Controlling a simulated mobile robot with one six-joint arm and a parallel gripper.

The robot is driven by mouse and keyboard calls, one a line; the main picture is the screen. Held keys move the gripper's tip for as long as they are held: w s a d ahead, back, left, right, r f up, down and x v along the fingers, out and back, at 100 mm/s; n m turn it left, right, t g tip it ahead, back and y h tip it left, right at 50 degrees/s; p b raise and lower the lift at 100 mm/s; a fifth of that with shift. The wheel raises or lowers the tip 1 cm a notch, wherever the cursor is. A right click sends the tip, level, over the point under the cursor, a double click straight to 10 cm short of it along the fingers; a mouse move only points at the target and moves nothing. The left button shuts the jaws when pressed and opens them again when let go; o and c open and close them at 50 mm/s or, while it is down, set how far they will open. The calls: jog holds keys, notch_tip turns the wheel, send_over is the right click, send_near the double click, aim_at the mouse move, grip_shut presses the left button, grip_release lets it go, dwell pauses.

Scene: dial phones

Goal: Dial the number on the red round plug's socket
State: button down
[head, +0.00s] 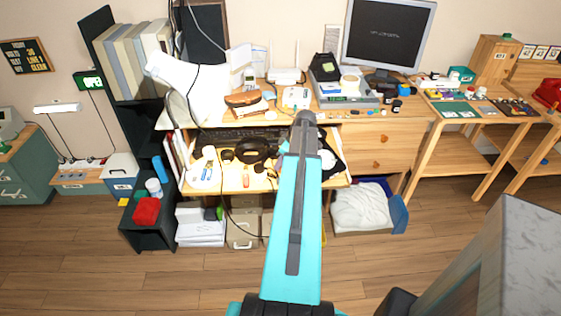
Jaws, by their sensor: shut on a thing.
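I cannot make out a red round plug, or a number on any socket, in the head view. A low box with a wooden top (73,178) stands by the left wall; dark cords run down to it, and its small fittings are too small to read. A grey desk device with a dark upper part (326,68) stands at the back of the desk; I cannot tell if it is a phone. A red object (549,92) lies at the far right edge, partly cut off. My teal arm reaches over the desk's front and hides what is behind it. My gripper does not show.
The wooden desk (375,130) has a pulled-out shelf with a black headset-like thing (252,150). A monitor (388,35) stands at the back. A black shelf unit (147,232) is left of the desk, and small tables (465,135) right.

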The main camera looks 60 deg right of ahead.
jog(key=shift+f+b, duration=0.65)
jog(key=shift+f, duration=0.95)
jog(key=shift+s+b, duration=0.1)
jog(key=shift+b, duration=0.25)
dwell(1.4)
jog(key=shift+f+b, duration=0.8)
jog(key=shift+f, duration=0.5)
dwell(0.3)
jog(key=c, duration=1.7)
grip_release()
jog(key=shift+r, duration=0.15)
jog(key=shift+b+v, duration=0.75)
jog(key=shift+v, duration=6.05)
